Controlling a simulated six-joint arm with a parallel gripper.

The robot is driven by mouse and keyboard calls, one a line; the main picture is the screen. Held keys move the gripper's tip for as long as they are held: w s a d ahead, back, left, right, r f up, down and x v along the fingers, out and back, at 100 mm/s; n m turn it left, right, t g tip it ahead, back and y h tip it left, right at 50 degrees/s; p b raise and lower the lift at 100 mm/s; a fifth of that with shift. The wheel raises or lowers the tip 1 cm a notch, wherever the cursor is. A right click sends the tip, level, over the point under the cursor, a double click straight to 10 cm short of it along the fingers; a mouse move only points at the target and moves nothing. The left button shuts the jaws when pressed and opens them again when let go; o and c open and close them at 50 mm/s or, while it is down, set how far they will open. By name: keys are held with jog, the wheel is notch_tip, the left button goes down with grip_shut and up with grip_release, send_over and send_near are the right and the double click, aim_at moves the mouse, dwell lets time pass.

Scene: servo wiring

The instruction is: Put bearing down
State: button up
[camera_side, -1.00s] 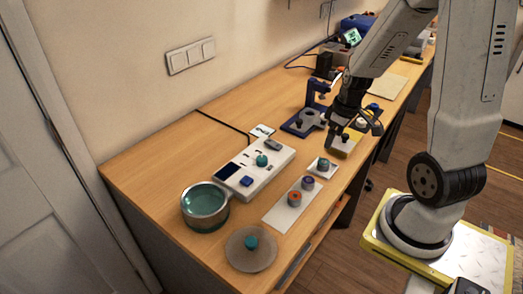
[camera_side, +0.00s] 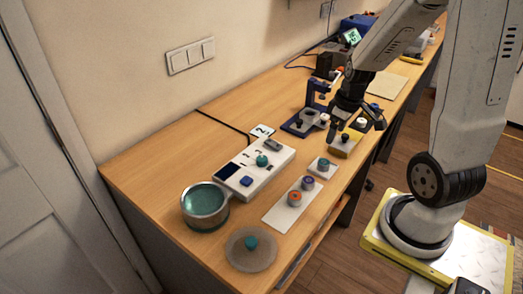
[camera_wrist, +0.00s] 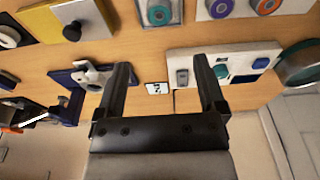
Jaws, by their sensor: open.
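My gripper (camera_side: 352,117) is open over the right part of the bench, near the blue press and the yellow block. In the wrist view its two fingers (camera_wrist: 164,80) stand apart with nothing between them. A grey ring with a teal centre (camera_side: 323,163), which looks like a bearing, sits on a small white plate; it also shows in the wrist view (camera_wrist: 159,14). An orange-centred ring (camera_side: 295,198) and a purple-centred ring (camera_side: 308,183) sit on a longer white strip (camera_side: 279,216). I cannot tell which ring the task means.
The blue press (camera_side: 298,127) stands behind my gripper, and a yellow block with a black knob (camera_side: 343,146) is below it. A white device with buttons (camera_side: 255,171), a round metal pot (camera_side: 205,207) and a disc-shaped lid (camera_side: 252,253) are farther left. The back left bench is clear.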

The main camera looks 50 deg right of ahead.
jog(key=w+a, duration=0.2)
jog(key=a, duration=1.6)
jog(key=shift+w+t, duration=0.3)
jog(key=shift+t, duration=0.1)
jog(key=shift+f, duration=0.1)
